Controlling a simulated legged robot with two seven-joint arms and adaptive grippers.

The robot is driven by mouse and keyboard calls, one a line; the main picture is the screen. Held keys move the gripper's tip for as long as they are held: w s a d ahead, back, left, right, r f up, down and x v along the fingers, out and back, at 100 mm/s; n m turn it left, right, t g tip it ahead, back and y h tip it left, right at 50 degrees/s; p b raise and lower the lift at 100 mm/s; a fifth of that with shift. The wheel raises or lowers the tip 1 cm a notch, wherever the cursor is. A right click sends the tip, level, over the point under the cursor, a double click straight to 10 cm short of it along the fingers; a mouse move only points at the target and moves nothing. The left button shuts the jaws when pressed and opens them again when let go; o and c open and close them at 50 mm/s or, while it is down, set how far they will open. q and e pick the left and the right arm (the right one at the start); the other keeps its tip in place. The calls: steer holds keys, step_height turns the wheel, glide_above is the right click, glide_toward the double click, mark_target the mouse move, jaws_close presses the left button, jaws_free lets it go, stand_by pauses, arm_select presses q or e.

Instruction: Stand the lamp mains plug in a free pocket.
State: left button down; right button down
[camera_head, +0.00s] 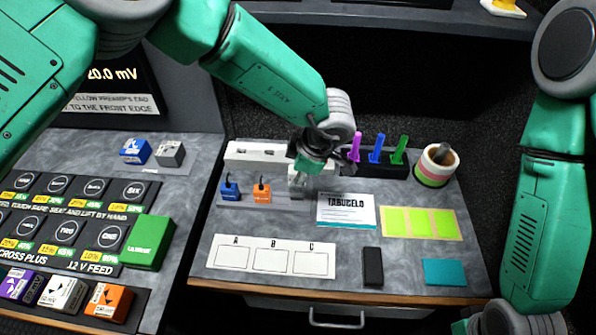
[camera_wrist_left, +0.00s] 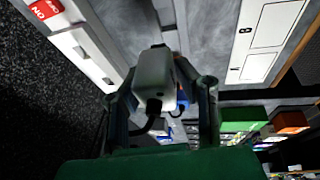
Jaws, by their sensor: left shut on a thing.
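My left gripper (camera_head: 308,172) is shut on a white plug (camera_wrist_left: 154,75), with a black cable trailing from it. In the head view the white plug (camera_head: 298,186) shows just below the fingers, partly hidden by them. It is at the right end of a low grey rack (camera_head: 240,203); I cannot tell whether it touches the rack. A blue plug (camera_head: 229,190) and an orange plug (camera_head: 262,193) stand in the rack to the left. My right gripper (camera_head: 465,326) is only partly in view at the bottom edge, fingers not visible.
A white strip (camera_head: 240,152) lies behind the rack. Purple, blue and green pens (camera_head: 377,150) stand in a black holder, beside a cup (camera_head: 436,165). A card (camera_head: 346,211), yellow notes (camera_head: 420,222), an A-B-C sheet (camera_head: 272,257) and a black block (camera_head: 373,267) lie in front.

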arm_select(q)
steer(key=shift+f+b, duration=1.2)
steer(key=shift+f, duration=1.45)
steer(key=shift+a+p, duration=0.1)
steer(key=shift+p, duration=0.65)
steer(key=shift+f+b, duration=0.8)
steer(key=shift+f, duration=0.55)
steer(key=c, duration=1.1)
jaws_free()
steer(key=shift+c, duration=0.2)
steer(key=shift+r, duration=0.1)
